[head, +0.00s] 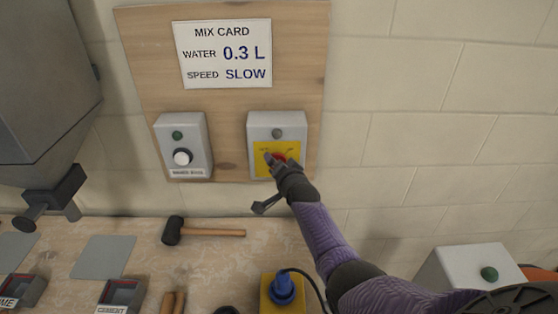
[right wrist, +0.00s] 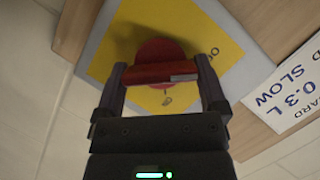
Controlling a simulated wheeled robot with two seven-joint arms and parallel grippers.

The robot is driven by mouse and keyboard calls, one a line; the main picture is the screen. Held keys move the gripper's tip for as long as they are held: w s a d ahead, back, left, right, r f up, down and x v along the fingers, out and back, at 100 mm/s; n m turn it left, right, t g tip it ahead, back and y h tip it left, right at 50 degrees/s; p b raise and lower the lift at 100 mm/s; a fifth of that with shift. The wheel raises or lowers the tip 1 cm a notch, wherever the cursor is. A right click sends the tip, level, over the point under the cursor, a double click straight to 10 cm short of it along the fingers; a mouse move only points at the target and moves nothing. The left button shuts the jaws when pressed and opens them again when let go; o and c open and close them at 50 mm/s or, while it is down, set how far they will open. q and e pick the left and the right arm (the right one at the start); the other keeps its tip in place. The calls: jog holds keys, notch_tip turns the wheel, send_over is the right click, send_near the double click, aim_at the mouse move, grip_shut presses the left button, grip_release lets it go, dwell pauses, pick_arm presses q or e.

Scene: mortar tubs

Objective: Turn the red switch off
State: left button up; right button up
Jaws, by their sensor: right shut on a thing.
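The red switch (head: 279,158) is a rotary knob on a yellow plate (head: 264,168), on a grey box (head: 258,123) fixed to the wooden board. My right gripper (head: 276,163) reaches up to it from the lower right and partly hides it. In the right wrist view the gripper (right wrist: 163,78) has one finger at each end of the red switch (right wrist: 158,72), shut on its bar. The lettering on the plate is too small or blurred to read for certain. My left gripper is not in view.
A second grey box with a white knob (head: 182,157) is to the left, under a mix card (head: 223,53). A black-headed hammer (head: 203,231) lies on the bench below. A blue plug (head: 282,288) sits on a yellow block. A grey hopper (head: 42,90) stands at the left.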

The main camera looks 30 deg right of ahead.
jog(key=shift+f, duration=0.1)
dwell(0.5)
jog(key=o, duration=0.9)
jog(key=shift+s+a+r+p, duration=0.1)
jog(key=shift+s+r+p, duration=0.1)
jog(key=shift+p, duration=0.25)
jog(key=p+v, duration=0.4)
jog(key=v, duration=0.5)
jog(key=shift+s+a, duration=0.1)
jog(key=shift+s, duration=0.1)
